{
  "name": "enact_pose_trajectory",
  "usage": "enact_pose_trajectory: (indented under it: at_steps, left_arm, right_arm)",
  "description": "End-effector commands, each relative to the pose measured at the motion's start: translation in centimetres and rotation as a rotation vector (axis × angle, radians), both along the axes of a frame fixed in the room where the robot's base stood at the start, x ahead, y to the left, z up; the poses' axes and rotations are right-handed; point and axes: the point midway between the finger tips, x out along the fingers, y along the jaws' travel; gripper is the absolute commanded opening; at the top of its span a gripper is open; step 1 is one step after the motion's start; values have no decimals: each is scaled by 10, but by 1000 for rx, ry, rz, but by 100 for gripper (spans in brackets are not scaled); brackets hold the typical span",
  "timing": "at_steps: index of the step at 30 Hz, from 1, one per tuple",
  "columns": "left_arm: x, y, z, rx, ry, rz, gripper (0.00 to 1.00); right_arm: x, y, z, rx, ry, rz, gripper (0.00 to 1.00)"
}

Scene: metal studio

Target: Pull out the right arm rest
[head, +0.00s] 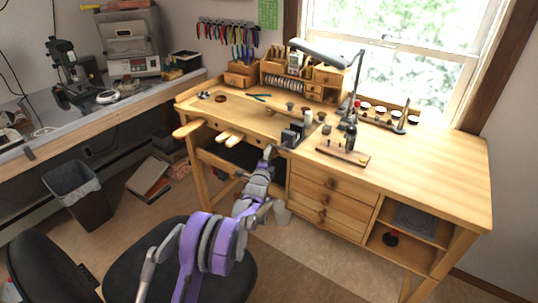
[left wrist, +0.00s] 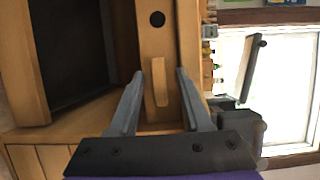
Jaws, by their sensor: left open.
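The wooden workbench (head: 440,150) stands ahead. My left gripper (head: 268,152) is at its front edge, just left of the drawers. In the left wrist view my left gripper (left wrist: 160,76) is open, with one grey finger on each side of a small light wooden piece on the bench front, which looks like the end of the right arm rest (left wrist: 160,84). Gaps show between the fingers and this piece. In the head view the gripper hides it. The left arm rest (head: 187,129) sticks out from the bench's left front. My right gripper is not in view.
A light wooden pin (head: 231,139) juts from the front between the arm rests. Small tools and a lamp (head: 318,54) stand on the bench top. A black chair (head: 222,275) is close below my left arm. A bin (head: 77,192) stands at left.

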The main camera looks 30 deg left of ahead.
Motion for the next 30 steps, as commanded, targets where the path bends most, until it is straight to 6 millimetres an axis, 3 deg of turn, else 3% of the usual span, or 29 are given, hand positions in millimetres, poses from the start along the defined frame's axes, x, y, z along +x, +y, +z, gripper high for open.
enact_pose_trajectory:
  at_steps: [10, 18, 30]
  left_arm:
    - [4, 1, 0, 0, 0, 0, 47]
    - [4, 1, 0, 0, 0, 0, 0]
    - [4, 1, 0, 0, 0, 0, 0]
  right_arm:
    - [0, 0, 0, 0, 0, 0, 49]
    - [0, 0, 0, 0, 0, 0, 49]
    - [0, 0, 0, 0, 0, 0, 49]
